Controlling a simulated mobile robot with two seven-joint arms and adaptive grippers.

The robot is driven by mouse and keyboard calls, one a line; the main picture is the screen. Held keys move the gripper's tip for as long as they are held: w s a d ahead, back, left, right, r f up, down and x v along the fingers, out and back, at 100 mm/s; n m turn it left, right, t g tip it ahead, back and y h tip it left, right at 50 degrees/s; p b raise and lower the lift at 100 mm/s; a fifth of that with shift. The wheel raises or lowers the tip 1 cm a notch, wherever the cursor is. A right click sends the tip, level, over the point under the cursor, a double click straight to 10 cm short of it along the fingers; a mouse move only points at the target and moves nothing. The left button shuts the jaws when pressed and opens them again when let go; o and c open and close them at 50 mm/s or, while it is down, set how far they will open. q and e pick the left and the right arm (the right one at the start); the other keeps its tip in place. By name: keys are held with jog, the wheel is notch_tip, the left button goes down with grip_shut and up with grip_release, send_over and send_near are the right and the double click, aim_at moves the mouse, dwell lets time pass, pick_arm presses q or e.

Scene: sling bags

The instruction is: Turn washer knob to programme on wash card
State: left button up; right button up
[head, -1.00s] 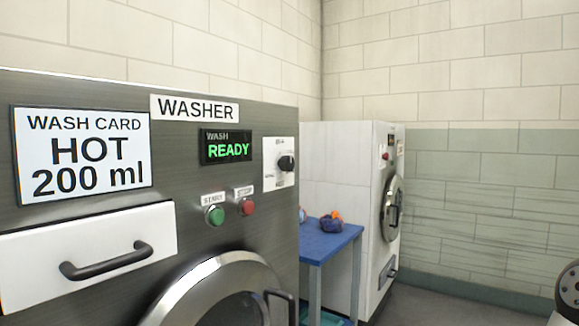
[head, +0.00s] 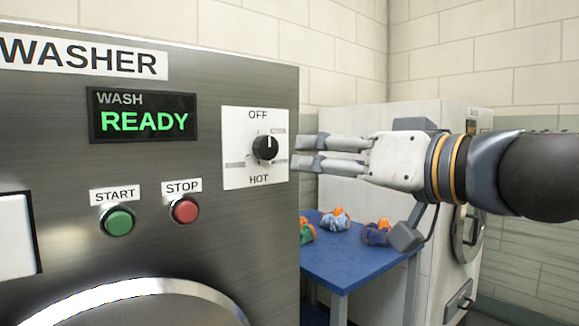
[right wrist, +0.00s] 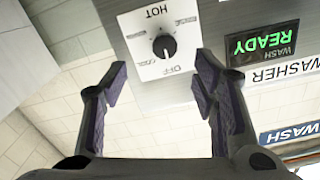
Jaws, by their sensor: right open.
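The washer knob (head: 265,147) is round and black on a white dial plate (head: 237,172) marked OFF at top and HOT at bottom. Its white mark points up at OFF. In the right wrist view the knob (right wrist: 164,46) shows upside down, beyond and between my fingertips. My right gripper (head: 298,152) is open and empty just right of the plate, its fingers pointing left; it also shows in the right wrist view (right wrist: 162,70). It does not touch the knob. The wash card is outside the head view. My left gripper is not in view.
The display (head: 143,115) reads WASH READY. The green START button (head: 118,221) and red STOP button (head: 185,210) sit below it. A blue table (head: 345,262) with colourful bundles (head: 336,220) and a white machine (head: 350,130) stand to the right.

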aim_at(270, 145)
jog(key=x, duration=0.4)
jog(key=r+b+x, duration=0.1)
jog(key=x, duration=0.7)
jog(key=shift+s+a+r, duration=0.1)
jog(key=shift+a+r, duration=0.05)
jog(key=shift+r, duration=0.2)
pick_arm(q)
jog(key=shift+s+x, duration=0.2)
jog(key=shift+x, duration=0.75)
pick_arm(e)
jog(key=c, duration=1.2)
